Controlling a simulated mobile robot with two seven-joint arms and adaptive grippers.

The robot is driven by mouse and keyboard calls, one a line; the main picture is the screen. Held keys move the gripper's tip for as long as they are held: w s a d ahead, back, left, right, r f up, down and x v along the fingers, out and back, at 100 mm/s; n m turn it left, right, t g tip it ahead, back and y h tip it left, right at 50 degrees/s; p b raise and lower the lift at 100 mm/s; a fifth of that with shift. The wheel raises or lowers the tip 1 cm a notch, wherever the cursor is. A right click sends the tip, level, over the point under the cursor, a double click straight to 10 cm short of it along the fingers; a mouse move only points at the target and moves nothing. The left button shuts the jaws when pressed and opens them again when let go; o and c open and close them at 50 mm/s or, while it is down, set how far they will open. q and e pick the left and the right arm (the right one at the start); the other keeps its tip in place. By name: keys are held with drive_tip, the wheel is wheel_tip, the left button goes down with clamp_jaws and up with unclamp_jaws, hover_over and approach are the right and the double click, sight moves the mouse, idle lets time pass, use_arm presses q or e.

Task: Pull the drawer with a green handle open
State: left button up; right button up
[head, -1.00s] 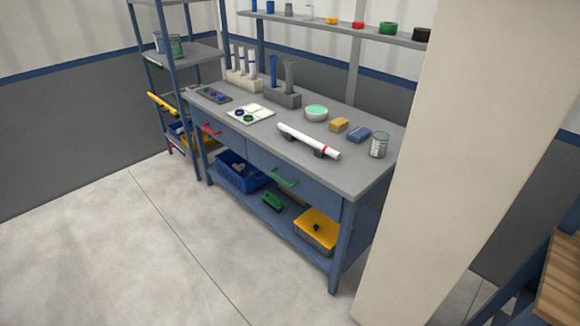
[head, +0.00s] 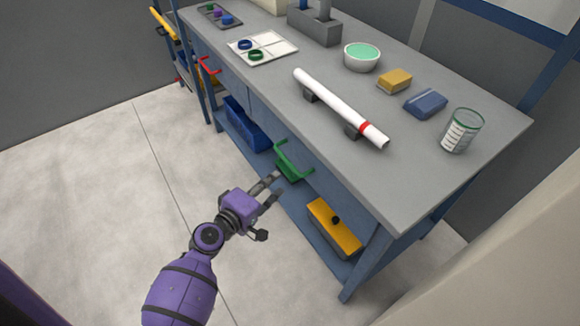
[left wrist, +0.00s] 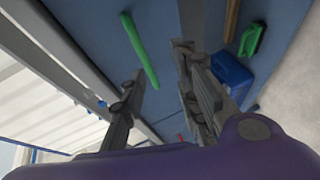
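The green handle (head: 295,161) is on the blue front of the right-hand drawer (head: 322,178), under the workbench top. The drawer looks closed. My left gripper (head: 274,186) is open and empty, with its two fingers pointing at the handle from just in front and to its left in the head view. In the left wrist view the green handle (left wrist: 140,50) appears as a bar ahead, between the lines of the spread fingers (left wrist: 160,62). I cannot tell the exact gap to the handle. My right gripper is not in view.
A second drawer has a red handle (head: 208,66). On the lower shelf are a blue bin (head: 247,125), a green brush (head: 287,172) and a yellow-lidded box (head: 335,226). A white pipe (head: 340,107) rests on the bench top. The floor (head: 110,190) in front is clear.

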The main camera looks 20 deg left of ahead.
sight(287, 159)
use_arm(q)
drive_tip(key=w, duration=0.1)
drive_tip(key=w+r, duration=0.1)
drive_tip(key=w+n, duration=0.1)
drive_tip(key=shift+w+d+r+t, duration=0.1)
drive_tip(key=shift+r+t, duration=0.2)
drive_tip(key=shift+t, duration=0.1)
drive_tip(key=x, duration=0.5)
drive_tip(key=shift+d+f, duration=0.1)
drive_tip(key=shift+f, duration=0.05)
drive_tip(key=shift+w+d+f, duration=0.1)
drive_tip(key=shift+w, duration=0.55)
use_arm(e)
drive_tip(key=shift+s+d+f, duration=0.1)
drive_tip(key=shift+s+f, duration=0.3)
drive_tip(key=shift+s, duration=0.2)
use_arm(q)
clamp_jaws()
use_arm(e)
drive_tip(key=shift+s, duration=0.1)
